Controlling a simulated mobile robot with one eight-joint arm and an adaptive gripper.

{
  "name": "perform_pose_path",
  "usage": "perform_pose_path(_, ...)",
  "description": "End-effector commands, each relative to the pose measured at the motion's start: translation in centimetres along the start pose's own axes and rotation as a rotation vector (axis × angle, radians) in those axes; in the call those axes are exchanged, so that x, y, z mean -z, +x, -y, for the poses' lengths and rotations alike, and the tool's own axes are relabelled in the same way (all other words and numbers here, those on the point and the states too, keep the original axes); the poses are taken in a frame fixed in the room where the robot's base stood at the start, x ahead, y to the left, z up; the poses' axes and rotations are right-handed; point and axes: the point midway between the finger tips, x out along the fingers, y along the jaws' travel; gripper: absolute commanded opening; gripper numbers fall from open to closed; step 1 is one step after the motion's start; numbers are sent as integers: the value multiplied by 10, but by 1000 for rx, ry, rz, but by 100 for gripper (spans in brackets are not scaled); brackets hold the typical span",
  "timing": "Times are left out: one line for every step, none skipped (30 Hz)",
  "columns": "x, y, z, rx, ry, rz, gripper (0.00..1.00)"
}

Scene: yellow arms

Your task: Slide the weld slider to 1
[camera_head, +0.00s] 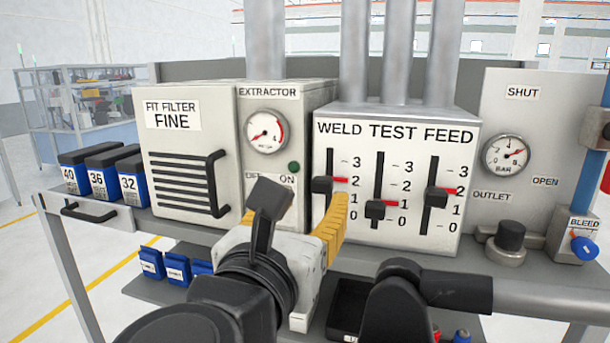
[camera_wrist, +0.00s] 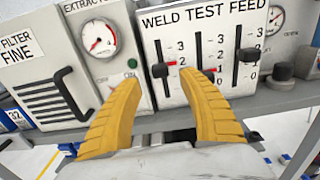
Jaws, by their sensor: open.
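The weld slider is the left one of three on the white panel (camera_head: 395,135). Its black knob (camera_head: 322,185) sits close to the 2 mark, with a red pointer at its right; the knob also shows in the wrist view (camera_wrist: 159,70). My gripper (camera_wrist: 159,84) has two yellow fingers spread apart with nothing between them. In the wrist view the weld knob appears just above the gap between the fingertips, apart from both.
The test knob (camera_head: 375,209) is near 1 and the feed knob (camera_head: 437,196) near 2, both close to the right. The extractor box (camera_head: 180,150) adjoins on the left. A shut-off panel with gauge (camera_head: 506,154) stands right. The shelf edge (camera_head: 540,285) runs below.

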Motion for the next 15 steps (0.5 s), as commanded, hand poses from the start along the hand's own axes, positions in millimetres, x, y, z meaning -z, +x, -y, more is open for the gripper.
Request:
perform_pose_path(-2, 11, 2, 7, 0, 0, 49)
perform_pose_path(-2, 17, 2, 7, 0, 0, 49)
perform_pose_path(-2, 24, 2, 7, 1, -1, 49)
perform_pose_path(-2, 30, 2, 6, 1, -1, 49)
perform_pose_path(-2, 35, 2, 6, 1, -1, 49)
perform_pose_path(-2, 41, 2, 6, 1, -1, 49)
perform_pose_path(-2, 46, 2, 5, 1, -1, 49)
perform_pose_path(-1, 50, 2, 5, 1, -1, 49)
perform_pose_path(-1, 55, 1, 4, 1, -1, 49)
perform_pose_path(-1, 58, 1, 4, 1, -1, 49)
perform_pose_path(-1, 61, 1, 3, 1, -1, 49)
perform_pose_path(-1, 64, 1, 2, 1, -1, 49)
perform_pose_path(-1, 65, 1, 2, 2, -1, 49)
perform_pose_path(0, 66, 1, 2, 2, -1, 49)
perform_pose_path(0, 67, 1, 1, 2, -2, 49)
